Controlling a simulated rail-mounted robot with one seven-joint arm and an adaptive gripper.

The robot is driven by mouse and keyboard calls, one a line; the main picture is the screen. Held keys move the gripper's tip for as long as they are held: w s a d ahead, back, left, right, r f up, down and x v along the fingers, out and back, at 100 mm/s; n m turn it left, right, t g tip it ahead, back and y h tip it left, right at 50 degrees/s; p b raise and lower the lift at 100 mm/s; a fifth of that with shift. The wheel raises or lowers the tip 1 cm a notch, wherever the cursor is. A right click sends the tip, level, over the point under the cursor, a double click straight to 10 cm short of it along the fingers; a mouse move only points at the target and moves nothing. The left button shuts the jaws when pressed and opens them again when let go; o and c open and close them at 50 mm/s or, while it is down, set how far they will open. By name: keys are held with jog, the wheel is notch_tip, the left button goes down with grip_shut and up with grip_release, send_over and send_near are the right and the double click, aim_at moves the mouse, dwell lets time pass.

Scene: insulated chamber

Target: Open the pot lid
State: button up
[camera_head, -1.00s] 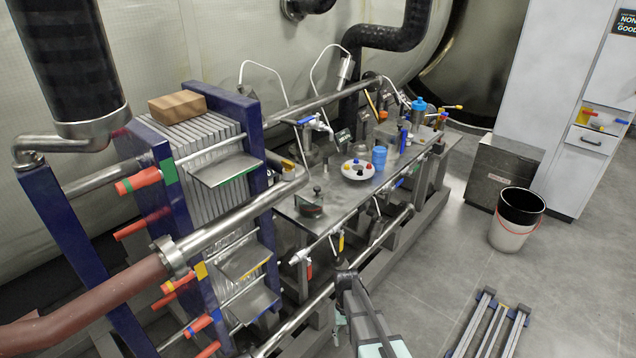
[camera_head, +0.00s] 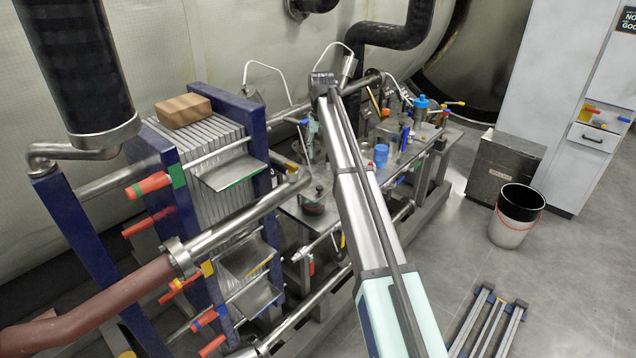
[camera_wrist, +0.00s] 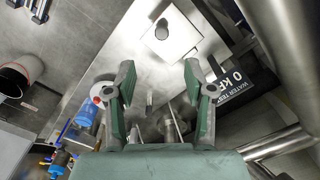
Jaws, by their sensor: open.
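In the head view, a small dark pot (camera_head: 313,207) with a knob on its lid stands at the near left end of the metal bench. In the wrist view, a pale, square-looking top with a dark knob (camera_wrist: 162,30) lies beyond the fingertips; it seems to be the pot and its lid. My gripper (camera_wrist: 159,72) is open, its two green fingers spread wide with nothing between their tips. The knob lies ahead of the gap, roughly centred and apart from the fingers. In the head view my arm covers part of the bench, and the gripper is hard to make out.
A white plate with coloured pieces (camera_wrist: 103,92) and a blue cup (camera_wrist: 85,112) lie left of the fingers. A dark labelled box (camera_wrist: 243,86) and steel pipes (camera_wrist: 280,40) are at right. The blue cup also shows in the head view (camera_head: 381,153). A bucket (camera_head: 515,218) stands on the floor.

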aim_at(320, 187)
jog(key=f+p, duration=0.1)
jog(key=f, duration=0.3)
jog(key=f+p, duration=0.2)
jog(key=f, duration=0.3)
jog(key=w+f+p, duration=0.1)
jog(key=f, duration=0.4)
jog(key=shift+a+f+p, duration=0.15)
jog(key=shift+f+p, duration=0.05)
jog(key=shift+p, duration=0.2)
grip_shut()
